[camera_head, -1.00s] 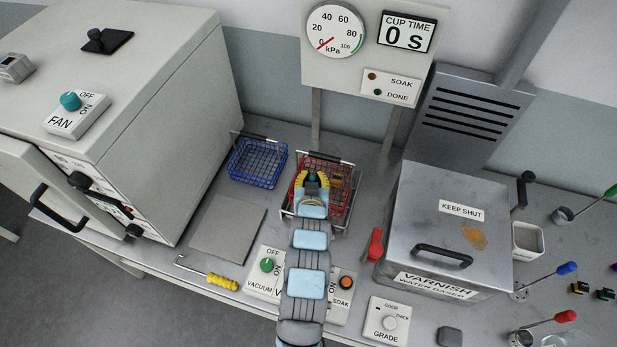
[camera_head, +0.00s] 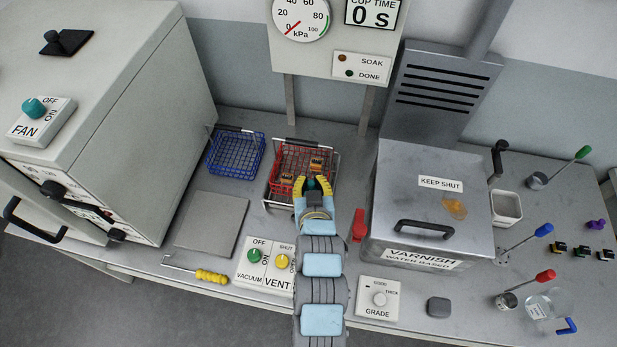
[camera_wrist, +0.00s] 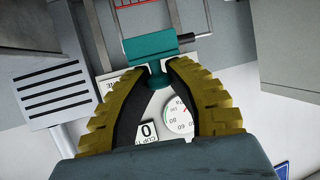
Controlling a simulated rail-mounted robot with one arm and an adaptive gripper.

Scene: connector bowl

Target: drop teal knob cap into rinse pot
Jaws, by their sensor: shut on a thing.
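My gripper (camera_head: 315,182) is shut on a teal piece, taken as the teal knob cap. In the wrist view, the teal knob cap (camera_wrist: 150,46) has a wide block and a narrow neck between the yellow fingers (camera_wrist: 159,80). In the head view my gripper hides most of it, over the right front part of the red wire basket (camera_head: 272,178). No pot is labelled as the rinse pot. An open, pale square pot (camera_head: 507,207) stands right of the varnish tank, and I cannot tell if it is the rinse pot.
The closed varnish tank (camera_head: 430,200) and a red handle (camera_head: 358,225) are right of my gripper. A blue wire basket (camera_head: 235,155) and a flat grey plate (camera_head: 211,224) are left. Ladles, small connectors (camera_head: 582,250) and a clear jar (camera_head: 540,308) occupy the far right.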

